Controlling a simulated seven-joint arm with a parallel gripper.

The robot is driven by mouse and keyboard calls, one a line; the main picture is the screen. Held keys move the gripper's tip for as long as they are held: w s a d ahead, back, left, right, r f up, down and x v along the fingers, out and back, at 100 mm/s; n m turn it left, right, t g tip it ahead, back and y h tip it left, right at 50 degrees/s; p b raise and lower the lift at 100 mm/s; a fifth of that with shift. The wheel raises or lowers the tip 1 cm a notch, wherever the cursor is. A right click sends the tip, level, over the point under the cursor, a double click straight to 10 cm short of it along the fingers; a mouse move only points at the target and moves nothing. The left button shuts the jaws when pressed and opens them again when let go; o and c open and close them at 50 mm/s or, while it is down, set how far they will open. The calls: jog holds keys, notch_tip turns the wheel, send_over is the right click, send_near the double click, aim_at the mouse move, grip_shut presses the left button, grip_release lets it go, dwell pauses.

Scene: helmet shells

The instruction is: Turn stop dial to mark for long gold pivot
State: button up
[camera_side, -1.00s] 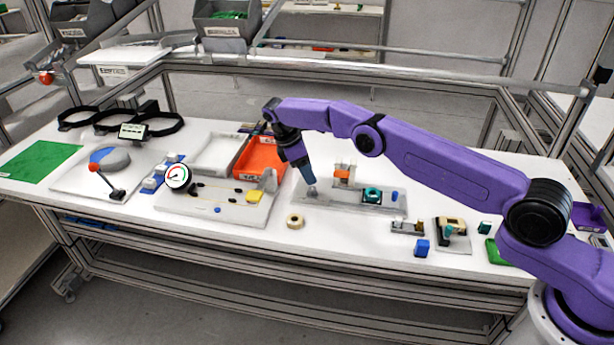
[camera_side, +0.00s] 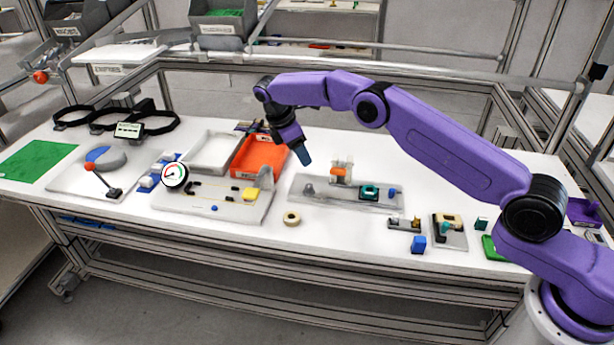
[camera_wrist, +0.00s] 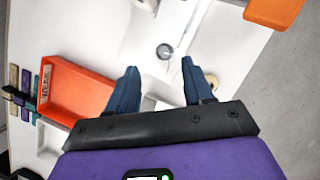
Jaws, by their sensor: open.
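A small grey round knob, apparently the stop dial (camera_side: 308,190), sits on the left end of a pale fixture plate (camera_side: 330,201). In the wrist view the dial (camera_wrist: 165,51) lies beyond my fingertips, near the line between them. Its marks and pointer are too small to read. My gripper (camera_side: 305,158) is above the dial and apart from it, tilted downward. In the wrist view its two blue fingers (camera_wrist: 159,66) are spread with nothing between them. No long gold pivot can be made out.
The plate also carries an orange-topped block (camera_side: 340,171), a teal ring piece (camera_side: 369,191) and a blue knob (camera_side: 393,193). An orange tray (camera_side: 259,157) is left of my gripper. A tape roll (camera_side: 291,218) lies in front. A round gauge (camera_side: 174,176) stands further left.

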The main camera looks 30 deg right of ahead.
jog(key=s+a+r+n+t, duration=0.3)
jog(key=s+r+n, duration=0.1)
jog(key=n, duration=0.6)
send_near(309, 186)
jog(key=shift+y, duration=0.4)
jog(key=x, duration=0.9)
jog(key=shift+d+r, duration=0.15)
jog(key=shift+d, duration=0.2)
jog(key=shift+t, duration=0.3)
grip_shut()
